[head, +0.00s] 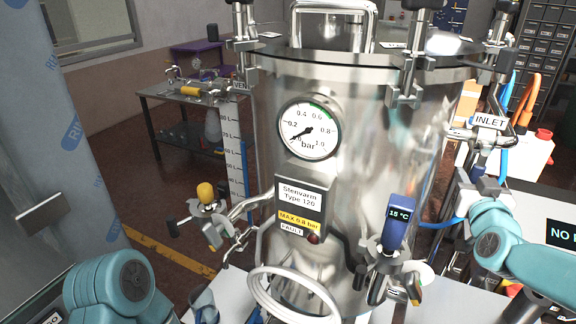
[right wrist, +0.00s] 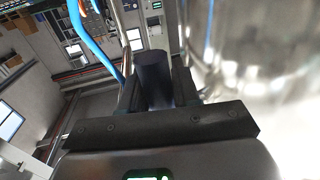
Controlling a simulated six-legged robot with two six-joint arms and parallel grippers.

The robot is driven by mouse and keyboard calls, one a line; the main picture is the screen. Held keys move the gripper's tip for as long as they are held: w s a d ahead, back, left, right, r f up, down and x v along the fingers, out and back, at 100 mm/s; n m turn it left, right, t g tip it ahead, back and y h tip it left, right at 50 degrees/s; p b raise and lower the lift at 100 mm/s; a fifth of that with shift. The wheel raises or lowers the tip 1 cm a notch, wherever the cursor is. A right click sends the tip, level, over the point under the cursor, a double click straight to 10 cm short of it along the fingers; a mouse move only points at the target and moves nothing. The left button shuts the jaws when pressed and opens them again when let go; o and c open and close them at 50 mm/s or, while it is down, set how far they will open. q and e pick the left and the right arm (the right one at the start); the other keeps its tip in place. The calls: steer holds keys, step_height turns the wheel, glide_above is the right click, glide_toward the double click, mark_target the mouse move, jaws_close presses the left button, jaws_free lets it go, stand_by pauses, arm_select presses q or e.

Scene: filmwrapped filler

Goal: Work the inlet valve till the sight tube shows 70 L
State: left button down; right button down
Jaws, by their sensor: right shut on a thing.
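The steel tank (head: 350,150) fills the middle of the head view. The sight tube (head: 246,160) stands upright at its left beside a pale litre scale (head: 232,150); the figures are tiny and I cannot read the liquid level. The INLET label (head: 490,122) is at the tank's right, by the inlet pipework. My right gripper (head: 480,186) is just below that label. In the right wrist view it is shut on a dark cylindrical handle (right wrist: 153,78), apparently the inlet valve's; its turn angle cannot be told. Of my left arm only links show at lower left.
A pressure gauge (head: 309,128) reads near zero. A yellow-knobbed valve (head: 205,193) and a blue 15 °C display (head: 398,215) stick out from the tank's lower front. A blue hose (right wrist: 88,38) runs close to my right gripper. A wrapped column (head: 60,130) stands at left.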

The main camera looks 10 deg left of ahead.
steer(key=shift+r, duration=0.2)
stand_by(0.3)
steer(key=c, duration=1.1)
jaws_free()
steer(key=shift+o, duration=1)
steer(key=shift+w+a+f, duration=0.1)
steer(key=shift+s+f, duration=0.1)
steer(key=shift+s, duration=0.35)
steer(key=s+a+b, duration=0.2)
steer(key=s+b, duration=0.2)
steer(key=s, duration=1.1)
steer(key=shift+s, duration=0.15)
